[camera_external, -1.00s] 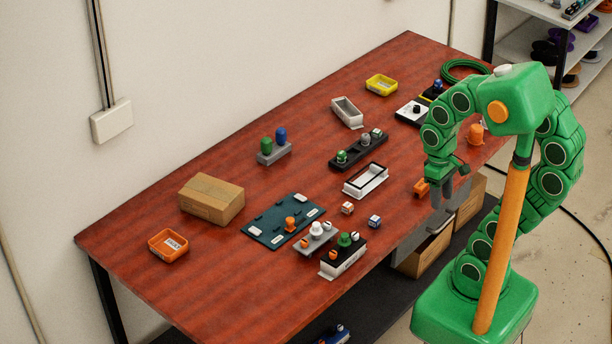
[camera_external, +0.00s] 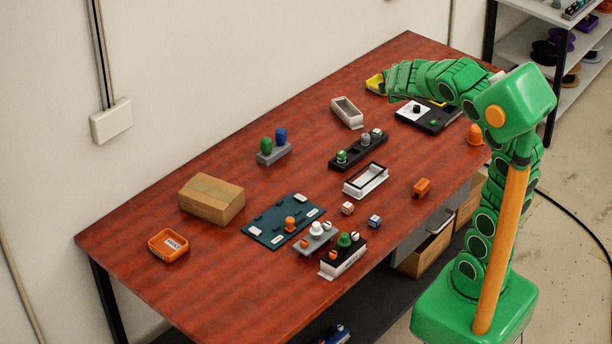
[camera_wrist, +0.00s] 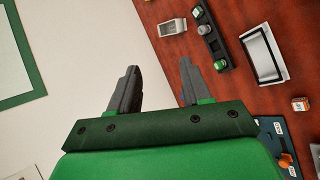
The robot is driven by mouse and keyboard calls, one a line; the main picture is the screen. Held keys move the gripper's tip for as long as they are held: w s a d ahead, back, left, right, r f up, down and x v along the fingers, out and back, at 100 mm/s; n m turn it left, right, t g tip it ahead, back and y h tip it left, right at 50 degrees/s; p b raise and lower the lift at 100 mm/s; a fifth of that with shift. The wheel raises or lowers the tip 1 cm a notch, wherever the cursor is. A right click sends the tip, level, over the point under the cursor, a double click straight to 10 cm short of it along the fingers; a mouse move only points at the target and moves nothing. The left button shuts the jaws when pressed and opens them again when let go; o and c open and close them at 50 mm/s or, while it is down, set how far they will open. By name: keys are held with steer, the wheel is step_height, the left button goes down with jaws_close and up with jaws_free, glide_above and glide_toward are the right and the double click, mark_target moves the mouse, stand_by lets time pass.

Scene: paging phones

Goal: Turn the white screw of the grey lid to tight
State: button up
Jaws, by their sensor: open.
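The grey lid (camera_external: 318,242) lies near the front edge of the table, between the dark teal board and a white box with a black top. A large white knob (camera_external: 316,229) stands on it, with a small orange screw (camera_external: 305,243) at its left end and a small white screw (camera_external: 327,226) at its right end. How tight the white screw is cannot be told. My gripper (camera_wrist: 158,63) is open and empty in the wrist view, far from the lid. In the external view my arm reaches over the far part of the table, its end unclear.
The white box (camera_external: 343,262) with a green knob stands close in front of the lid. The teal board (camera_external: 268,237) with an orange knob lies behind it. Small cubes (camera_external: 347,208) and an open white frame (camera_external: 366,180) lie to the right. A cardboard box (camera_external: 211,199) stands left.

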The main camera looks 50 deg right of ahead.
steer(key=w+a+r+n+t+y, duration=0.3)
steer(key=w+a+r+n+t, duration=0.25)
steer(key=w+a+n, duration=0.55)
steer(key=w+a+f+n+g+y, duration=0.1)
steer(key=w+a+f+n+y, duration=0.15)
steer(key=a+n, duration=0.35)
steer(key=w+a+f+n+g+y, duration=0.1)
steer(key=a+f+n+y, duration=0.2)
steer(key=a+n, duration=0.35)
steer(key=n+g, duration=1)
steer(key=g, duration=0.1)
glide_above(328, 224)
steer(key=shift+h, duration=0.45)
step_height(328, 224, down, 21)
steer(key=shift+w+f, duration=0.15)
steer(key=shift+d+f, duration=0.1)
steer(key=shift+f, duration=3.8)
